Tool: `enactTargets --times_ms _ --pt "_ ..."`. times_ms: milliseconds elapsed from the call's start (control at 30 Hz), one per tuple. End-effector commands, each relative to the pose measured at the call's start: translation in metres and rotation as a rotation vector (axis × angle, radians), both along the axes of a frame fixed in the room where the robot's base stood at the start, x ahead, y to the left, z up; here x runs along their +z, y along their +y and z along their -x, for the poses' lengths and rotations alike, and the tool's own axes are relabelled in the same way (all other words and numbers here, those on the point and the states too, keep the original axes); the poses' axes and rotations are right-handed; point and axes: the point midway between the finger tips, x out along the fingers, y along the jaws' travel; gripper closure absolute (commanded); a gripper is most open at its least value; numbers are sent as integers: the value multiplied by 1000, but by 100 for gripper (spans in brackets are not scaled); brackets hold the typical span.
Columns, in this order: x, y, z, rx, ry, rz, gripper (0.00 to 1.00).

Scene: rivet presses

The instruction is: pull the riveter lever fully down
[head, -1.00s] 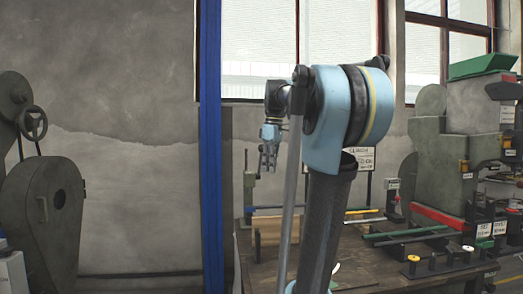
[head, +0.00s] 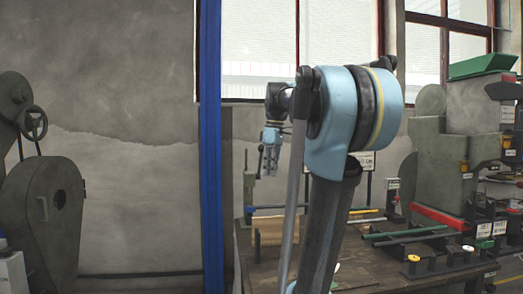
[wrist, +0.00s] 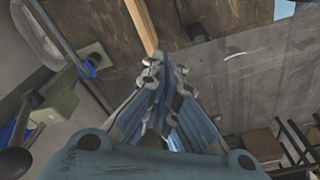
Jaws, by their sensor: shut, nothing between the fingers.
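A small green press (head: 249,188), which looks like the riveter, stands at the bench's left end. A thin upright rod rises from its top in the head view. In the wrist view a green press body (wrist: 88,62) is at left, and a dark lever with a black ball knob (wrist: 14,160) is at lower left. My gripper (head: 268,172) points down just right of the press in the head view. In the wrist view my gripper (wrist: 160,65) is shut and empty, apart from the knob. I cannot tell its exact height relative to the lever.
The wooden bench (head: 380,275) carries green bars and small knobbed fixtures. A large grey-green machine (head: 478,130) stands at right. A blue post (head: 211,150) rises left of the bench. Another machine with a handwheel (head: 33,122) stands far left.

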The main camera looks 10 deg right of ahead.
Motion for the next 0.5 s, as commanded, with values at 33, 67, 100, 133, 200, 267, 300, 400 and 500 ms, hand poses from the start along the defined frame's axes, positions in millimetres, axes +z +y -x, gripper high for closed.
enactTargets --times_ms 33,67,100,133,200,267,300,400,500 --pt "-1 0 2 0 0 0 100" --pt "-2 0 3 0 0 0 100" --pt "-3 0 5 0 0 0 100" --pt "-4 0 6 0 0 0 100" --pt "-7 0 10 0 0 0 100" --pt "-9 0 12 0 0 0 100" --pt "-9 0 13 0 0 0 100" --pt "-9 0 13 0 0 0 100" --pt "-9 0 13 0 0 0 100"
